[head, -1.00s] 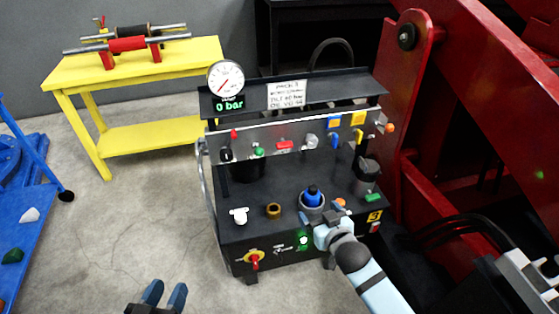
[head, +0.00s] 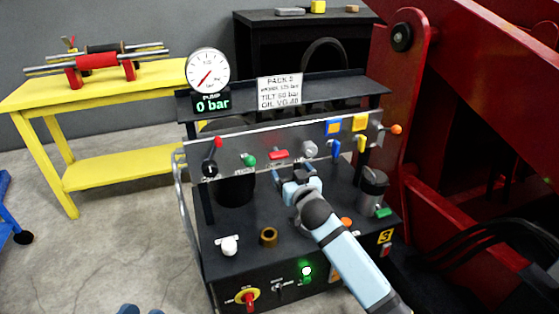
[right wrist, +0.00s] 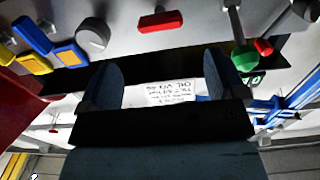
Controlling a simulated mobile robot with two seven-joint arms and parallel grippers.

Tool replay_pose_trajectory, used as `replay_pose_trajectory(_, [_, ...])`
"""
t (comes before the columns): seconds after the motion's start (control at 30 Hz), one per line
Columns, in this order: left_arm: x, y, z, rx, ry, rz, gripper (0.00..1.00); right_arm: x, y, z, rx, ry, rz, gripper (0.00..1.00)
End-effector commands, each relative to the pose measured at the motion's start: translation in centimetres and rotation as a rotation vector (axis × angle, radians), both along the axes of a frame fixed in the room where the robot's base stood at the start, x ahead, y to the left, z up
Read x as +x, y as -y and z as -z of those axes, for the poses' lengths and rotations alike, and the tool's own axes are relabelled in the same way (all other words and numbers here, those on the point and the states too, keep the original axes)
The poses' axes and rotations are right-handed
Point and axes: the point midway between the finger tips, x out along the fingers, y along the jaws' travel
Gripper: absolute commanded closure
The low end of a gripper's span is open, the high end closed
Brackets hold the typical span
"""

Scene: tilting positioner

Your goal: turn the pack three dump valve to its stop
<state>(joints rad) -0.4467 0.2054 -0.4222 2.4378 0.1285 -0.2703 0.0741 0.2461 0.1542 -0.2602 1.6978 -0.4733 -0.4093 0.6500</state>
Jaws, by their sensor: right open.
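The pack three power unit (head: 225,265) is a black bench with a sign reading PACK 3 (head: 280,92). Its grey panel carries a red handle (head: 278,154), a green knob (head: 249,160), a round grey knob (head: 310,149) and a black lever with a red tip (head: 214,156). I cannot read which is the dump valve. My right gripper (head: 297,176) is open and empty, in front of the panel just below the red handle. The right wrist view shows the parted fingers (right wrist: 163,88) with the red handle (right wrist: 160,21) beyond them. My left gripper's tips (head: 140,310) barely show, parted.
The gauge (head: 208,72) reads 0 bar. A green lamp (head: 306,271) is lit, right of a red and yellow switch (head: 247,297). A white tee handle (head: 229,245) and a brass fitting (head: 268,236) stand on the deck. A red steel frame (head: 450,130) closes the right side.

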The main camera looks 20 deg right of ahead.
Motion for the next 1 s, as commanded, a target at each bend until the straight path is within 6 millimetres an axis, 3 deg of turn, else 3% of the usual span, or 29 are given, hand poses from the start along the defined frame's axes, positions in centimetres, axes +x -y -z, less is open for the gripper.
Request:
replay_pose_trajectory(0.2, [0.1, 0.2, 2.4, 0.03, -0.057, 0.02, 0.57, 4.8, -0.2, 0.2, -0.001, 0.002, 0.0, 0.11])
replay_pose_trajectory(0.4, [0.2, 0.3, 3.8, 0.053, -0.098, 0.033, 0.57, 7.7, -0.3, 0.2, 0.0, 0.001, -0.001, 0.11])
replay_pose_trajectory(0.6, [0.1, 0.3, 4.3, 0.063, -0.117, 0.04, 0.57, 8.9, -0.3, 0.0, 0.001, 0.001, -0.001, 0.11])
replay_pose_trajectory(0.87, [0.1, 0.4, 4.3, 0.064, -0.12, 0.042, 0.57, 9.0, -0.3, 0.0, 0.001, 0.0, -0.001, 0.11])
replay_pose_trajectory(1.0, [0.1, 0.4, 4.3, 0.064, -0.12, 0.042, 0.57, 9.0, -0.3, 0.0, 0.001, 0.0, -0.001, 0.41])
